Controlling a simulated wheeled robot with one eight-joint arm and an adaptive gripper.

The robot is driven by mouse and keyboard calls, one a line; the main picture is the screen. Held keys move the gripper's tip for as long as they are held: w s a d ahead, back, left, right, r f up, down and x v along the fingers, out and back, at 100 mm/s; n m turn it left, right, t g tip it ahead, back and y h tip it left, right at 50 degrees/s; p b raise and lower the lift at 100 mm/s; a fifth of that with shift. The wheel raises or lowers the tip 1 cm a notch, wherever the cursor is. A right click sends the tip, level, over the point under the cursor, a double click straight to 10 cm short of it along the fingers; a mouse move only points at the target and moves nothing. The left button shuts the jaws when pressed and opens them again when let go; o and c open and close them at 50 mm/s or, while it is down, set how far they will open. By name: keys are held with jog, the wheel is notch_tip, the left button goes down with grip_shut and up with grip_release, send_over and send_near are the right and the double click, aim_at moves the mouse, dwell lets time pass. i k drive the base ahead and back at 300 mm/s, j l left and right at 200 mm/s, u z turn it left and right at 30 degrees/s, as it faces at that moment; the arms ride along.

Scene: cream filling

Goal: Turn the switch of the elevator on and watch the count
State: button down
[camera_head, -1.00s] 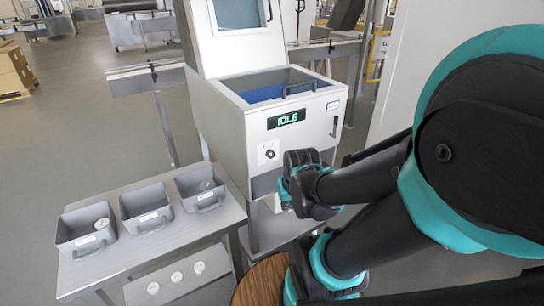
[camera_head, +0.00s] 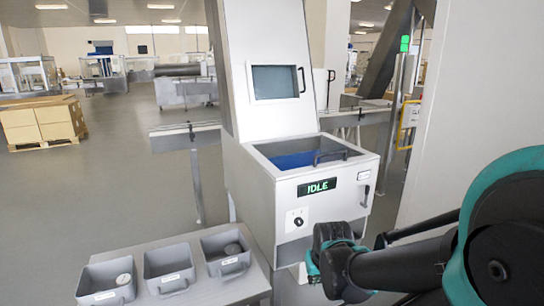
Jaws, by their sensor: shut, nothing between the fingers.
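The elevator (camera_head: 270,190) is a tall pale grey cabinet with an open blue-lined hopper at its top front. Its display (camera_head: 317,187) reads IDLE in green. The rotary switch (camera_head: 297,221) is a small black knob on a white plate, low on the front face, left of and below the display. My gripper (camera_head: 312,275) is in front of the cabinet's lower right, below and a little right of the switch, apart from it. Its fingers are mostly hidden by the wrist; it is shut and holds nothing.
A metal table (camera_head: 205,294) at lower left bears three grey bins (camera_head: 168,267), two of them holding a round pale item. A white wall (camera_head: 465,90) stands at right. Cartons on a pallet (camera_head: 42,121) are far left.

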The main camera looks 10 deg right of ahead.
aim_at(298, 222)
jog(key=k+j, duration=0.5)
jog(key=j, duration=0.2)
jog(key=k+j, duration=0.5)
jog(key=j, duration=0.15)
jog(key=z, duration=0.05)
